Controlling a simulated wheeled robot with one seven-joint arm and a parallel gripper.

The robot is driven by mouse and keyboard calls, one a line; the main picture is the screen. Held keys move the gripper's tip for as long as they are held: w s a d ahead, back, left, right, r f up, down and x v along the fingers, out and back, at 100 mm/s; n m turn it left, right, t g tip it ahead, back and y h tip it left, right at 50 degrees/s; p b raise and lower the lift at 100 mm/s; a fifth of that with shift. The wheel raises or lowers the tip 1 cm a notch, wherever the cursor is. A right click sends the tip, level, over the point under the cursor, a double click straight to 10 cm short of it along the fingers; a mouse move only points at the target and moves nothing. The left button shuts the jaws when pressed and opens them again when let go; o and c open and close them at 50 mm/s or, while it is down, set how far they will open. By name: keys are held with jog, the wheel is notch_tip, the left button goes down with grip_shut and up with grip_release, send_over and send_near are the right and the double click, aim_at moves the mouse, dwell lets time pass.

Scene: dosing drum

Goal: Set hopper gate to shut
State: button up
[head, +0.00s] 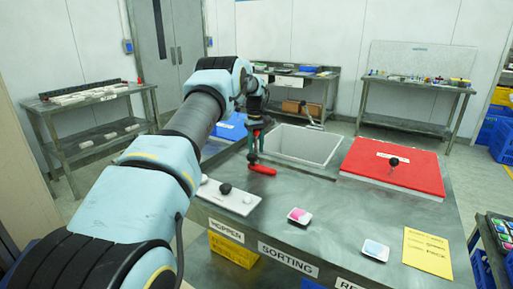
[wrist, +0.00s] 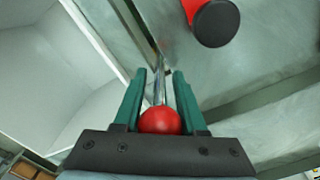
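My gripper (head: 253,155) points down at the table beside the grey open-topped hopper bin (head: 335,151). In the wrist view, a red ball knob (wrist: 160,121) on a thin metal rod (wrist: 159,85) sits deep between my gripper's green fingers (wrist: 160,75). The fingers close in on both sides of the knob and appear to touch it. The rod runs away from the knob between the fingertips. A red cylinder handle (head: 262,170) lies just beyond the fingertips; its black end (wrist: 216,22) shows in the wrist view. The gate plate itself cannot be made out.
A red lid with a black knob (head: 394,162) is right of the bin. A white board with black and white knobs (head: 230,197) is at the table's left front. Two small dishes (head: 299,216) (head: 376,250) and a yellow card (head: 427,252) lie in front.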

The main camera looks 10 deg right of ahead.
jog(key=shift+o, duration=1.4)
jog(key=shift+w+a, duration=0.3)
jog(key=shift+a, duration=0.05)
jog(key=shift+o, duration=0.6)
jog(key=shift+s+d, duration=0.1)
notch_tip(320, 180, up, 11)
jog(key=shift+f+b, duration=0.1)
jog(key=shift+b, duration=1.05)
